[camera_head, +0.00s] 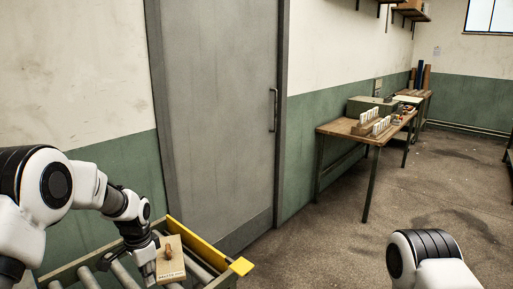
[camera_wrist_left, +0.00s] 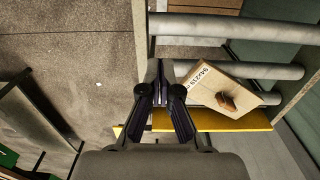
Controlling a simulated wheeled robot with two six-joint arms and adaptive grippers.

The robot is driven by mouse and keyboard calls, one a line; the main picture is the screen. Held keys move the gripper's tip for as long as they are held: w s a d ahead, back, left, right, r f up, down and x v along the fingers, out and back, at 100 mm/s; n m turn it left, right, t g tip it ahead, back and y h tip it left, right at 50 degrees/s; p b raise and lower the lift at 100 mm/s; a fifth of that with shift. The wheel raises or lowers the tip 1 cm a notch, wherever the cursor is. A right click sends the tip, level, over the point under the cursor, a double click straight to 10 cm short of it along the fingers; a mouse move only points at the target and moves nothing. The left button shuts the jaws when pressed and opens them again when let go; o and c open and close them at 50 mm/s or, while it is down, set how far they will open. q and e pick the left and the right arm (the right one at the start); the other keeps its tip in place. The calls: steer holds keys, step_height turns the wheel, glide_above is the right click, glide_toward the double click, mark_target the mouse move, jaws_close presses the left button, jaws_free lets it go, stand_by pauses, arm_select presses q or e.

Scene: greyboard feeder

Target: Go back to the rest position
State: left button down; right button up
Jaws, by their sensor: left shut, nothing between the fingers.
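My left gripper (camera_head: 147,268) hangs at the lower left of the head view, over the roller conveyor (camera_head: 240,266). It is shut and empty; in the left wrist view its dark fingers (camera_wrist_left: 160,72) meet at the tips. A light wooden board with a brown knob (camera_head: 170,262) lies beside it on the rollers. In the left wrist view the board (camera_wrist_left: 215,85) is right of the fingers, tilted, with printed characters along one edge. The gripper does not hold it. Part of my right arm shows at the lower right; its gripper is out of view.
A yellow stop bar (camera_head: 200,240) closes the conveyor's end, seen also in the left wrist view (camera_wrist_left: 230,121). A grey door (camera_head: 225,110) stands behind. A wooden workbench (camera_head: 345,127) with white upright pieces is along the wall. The floor (camera_head: 330,230) between is clear.

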arm_select(q)
steer(key=s+f+g, duration=0.1)
steer(key=s+f, duration=0.1)
steer(key=f, duration=0.1)
steer(key=s+f, duration=0.2)
steer(key=f, duration=0.1)
steer(key=s+f+g, duration=0.1)
steer(key=s+f, duration=0.1)
steer(key=f, duration=0.1)
steer(key=shift+s+d+f+g, duration=0.25)
steer(key=shift+s+f+g, duration=0.05)
steer(key=s+d+f+n+t, duration=0.1)
steer(key=s+f+n, duration=0.2)
steer(key=s, duration=0.6)
steer(key=s+d+f+n, duration=0.1)
steer(key=s+f+n, duration=0.2)
steer(key=s, duration=0.7)
steer(key=s+f+n+t, duration=0.1)
steer(key=s+f+n, duration=0.2)
steer(key=s+f, duration=0.3)
steer(key=s, duration=0.4)
steer(key=shift+s+d+f+t, duration=0.2)
steer(key=shift+d+f+t, duration=0.1)
steer(key=shift+d+f, duration=0.1)
steer(key=shift+s+r, duration=0.1)
steer(key=shift+s, duration=0.05)
